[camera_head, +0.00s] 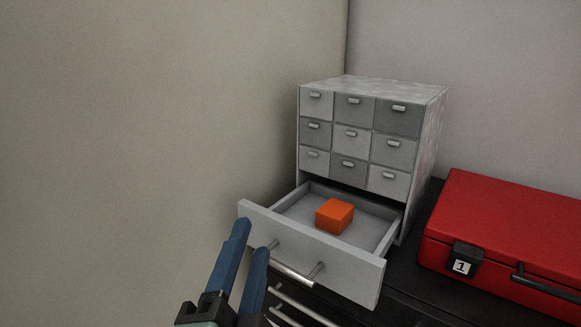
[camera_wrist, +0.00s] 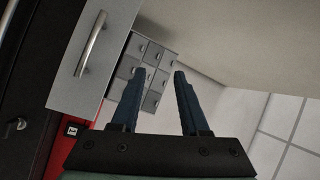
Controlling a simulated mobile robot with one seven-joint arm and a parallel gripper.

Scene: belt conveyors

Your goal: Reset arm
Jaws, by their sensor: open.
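My gripper (camera_head: 246,256) shows at the lower middle of the head view, with two blue fingers pointing up beside the front of an open drawer (camera_head: 314,247). The fingers are apart with nothing between them. They also show apart in the wrist view (camera_wrist: 160,72), with the small-drawer cabinet beyond them. I cannot tell if a finger touches the drawer front. An orange block (camera_head: 334,215) lies inside the open drawer.
The grey cabinet (camera_head: 373,138) has several small shut drawers above the open one. A red case (camera_head: 505,240) with a tag reading 1 (camera_head: 461,267) lies to its right on a dark top. A bare wall (camera_head: 150,130) fills the left.

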